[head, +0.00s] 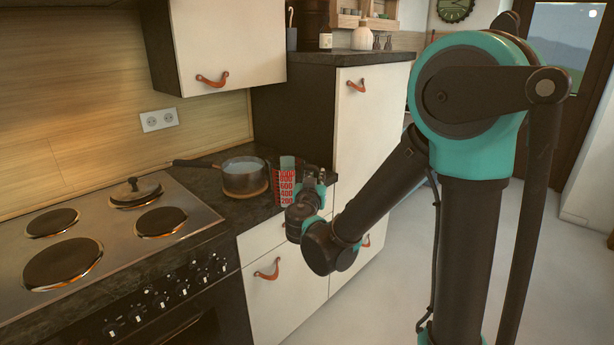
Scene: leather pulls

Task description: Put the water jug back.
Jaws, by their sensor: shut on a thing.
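The water jug (286,188) is a clear measuring jug with red bands and white numbers. It is upright at the right end of the dark counter, just right of the saucepan. My gripper (307,182) is at the jug's right side, shut on it. My wrist and the jug hide the fingertips in part. I cannot tell whether the jug's base touches the counter.
A saucepan (245,181) with liquid stands on a round wooden trivet (250,192), close to the jug. A tall white cabinet (362,140) stands behind my gripper.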

